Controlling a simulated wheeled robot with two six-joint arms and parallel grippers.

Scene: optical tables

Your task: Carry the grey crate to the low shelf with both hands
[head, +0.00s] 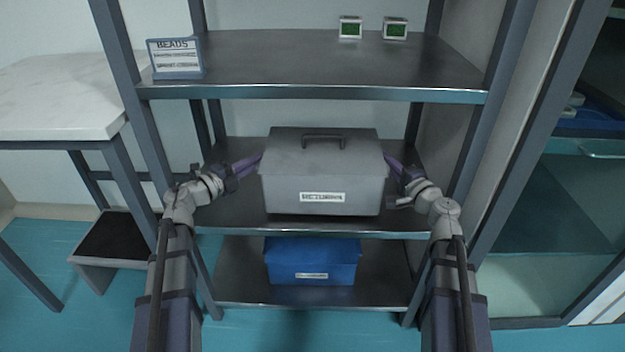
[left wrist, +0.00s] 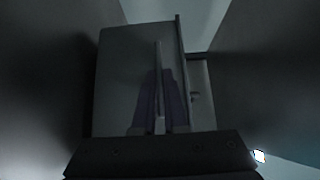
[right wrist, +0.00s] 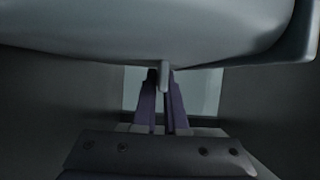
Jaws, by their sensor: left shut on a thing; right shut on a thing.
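The grey crate (head: 322,175), with a lid, a dark top handle and a white label on its front, is at the middle shelf (head: 240,213) of the rack. It looks level; I cannot tell whether its base rests on the shelf or hangs just above it. My left gripper (head: 260,160) is shut on its left side, and the fingers also show in the left wrist view (left wrist: 159,105). My right gripper (head: 386,163) is shut on its right side, and the fingers also show in the right wrist view (right wrist: 163,100).
A blue box (head: 312,262) stands on the bottom shelf (head: 385,285). The top shelf (head: 300,65) holds a BEADS sign (head: 175,60) and two small green-faced boxes (head: 350,28). Rack posts flank both arms. A white-topped table (head: 60,95) is at left, a glass-fronted cabinet (head: 560,220) at right.

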